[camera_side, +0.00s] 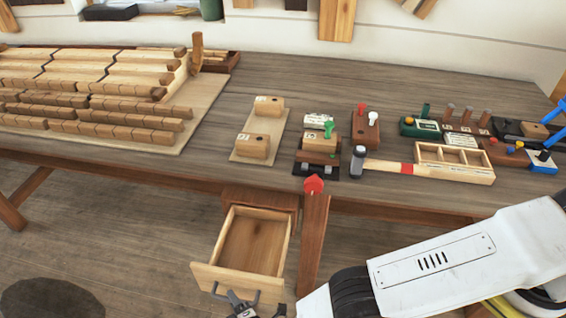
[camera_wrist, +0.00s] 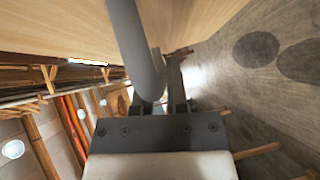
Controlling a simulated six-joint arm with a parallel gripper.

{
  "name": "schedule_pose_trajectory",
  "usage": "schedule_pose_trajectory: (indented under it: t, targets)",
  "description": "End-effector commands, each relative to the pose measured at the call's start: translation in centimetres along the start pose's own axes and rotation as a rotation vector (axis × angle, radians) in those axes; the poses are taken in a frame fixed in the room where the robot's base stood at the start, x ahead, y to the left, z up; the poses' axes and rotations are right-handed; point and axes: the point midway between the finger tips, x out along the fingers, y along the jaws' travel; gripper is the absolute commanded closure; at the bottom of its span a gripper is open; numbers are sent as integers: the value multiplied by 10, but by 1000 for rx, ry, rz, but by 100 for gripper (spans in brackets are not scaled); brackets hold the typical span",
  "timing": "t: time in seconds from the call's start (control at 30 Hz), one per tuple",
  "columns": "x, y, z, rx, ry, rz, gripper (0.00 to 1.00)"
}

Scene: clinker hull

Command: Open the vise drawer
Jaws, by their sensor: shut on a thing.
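The wooden drawer (camera_side: 252,241) hangs under the front edge of the bench and is pulled well out, with its empty inside showing. My gripper (camera_side: 238,301) is at the drawer's front panel (camera_side: 214,278), near the bottom of the side view. It is shut on the drawer's grey bar handle, which crosses close in front of the fingers in the wrist view (camera_wrist: 136,45). The drawer front fills much of the top of the wrist view. The exact contact of the fingers on the handle is partly hidden.
The bench (camera_side: 215,165) carries a small vise (camera_side: 318,160), a mallet (camera_side: 385,165), a divided wooden tray (camera_side: 455,163) and a rack of wooden planks (camera_side: 95,90). A bench leg (camera_side: 313,240) stands just right of the drawer. The floor left of the drawer is clear.

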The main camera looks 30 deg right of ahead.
Motion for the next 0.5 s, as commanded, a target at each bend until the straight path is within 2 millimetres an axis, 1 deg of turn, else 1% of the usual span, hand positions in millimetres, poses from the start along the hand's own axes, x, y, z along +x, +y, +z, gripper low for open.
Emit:
schedule_pose_trajectory:
  t: [0.17,0.2,0.3,0.5]
  targets:
    - [1,1,-1,2,3,1,100]
    - [1,1,-1,2,3,1,76]
    - [1,1,-1,2,2,0,48]
    - [1,0,0,1,1,0,48]
